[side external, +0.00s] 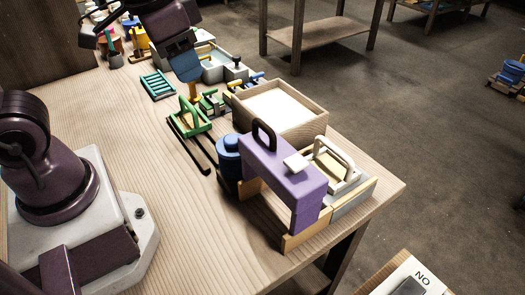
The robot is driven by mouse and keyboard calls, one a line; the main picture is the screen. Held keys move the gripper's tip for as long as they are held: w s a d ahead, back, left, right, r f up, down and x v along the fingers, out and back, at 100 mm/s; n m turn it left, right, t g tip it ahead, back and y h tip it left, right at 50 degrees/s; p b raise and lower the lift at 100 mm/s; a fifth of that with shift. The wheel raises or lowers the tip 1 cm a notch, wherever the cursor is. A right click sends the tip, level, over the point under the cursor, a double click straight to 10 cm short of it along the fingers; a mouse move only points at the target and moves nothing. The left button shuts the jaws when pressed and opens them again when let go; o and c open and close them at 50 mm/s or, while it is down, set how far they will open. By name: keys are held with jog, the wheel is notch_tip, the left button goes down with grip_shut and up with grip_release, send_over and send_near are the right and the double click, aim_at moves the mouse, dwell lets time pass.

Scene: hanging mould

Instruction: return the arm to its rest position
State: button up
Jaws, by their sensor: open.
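My arm comes in from the top edge, and my gripper (186,68) is at its lower end, above the back part of the table. Its fingers are small and partly dark here, and I see nothing held between them. It is apart from the purple arch-shaped block (280,170), which stands at the table's front right corner with a black loop handle (264,134) on top. My base is at the left edge.
A wooden box with a white filling (272,105) stands behind the purple block. A blue cylinder (229,155), a cream handled piece (335,165) and a green handled frame (190,120) are near it. The table (150,180) is bare at centre left.

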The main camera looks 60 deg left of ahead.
jog(key=s+a+r+n+t, duration=0.1)
jog(key=s+r+t, duration=0.1)
jog(key=s+r, duration=0.1)
jog(key=shift+s+a+n+t, duration=0.3)
jog(key=shift+s+a, duration=0.1)
jog(key=shift+s, duration=0.5)
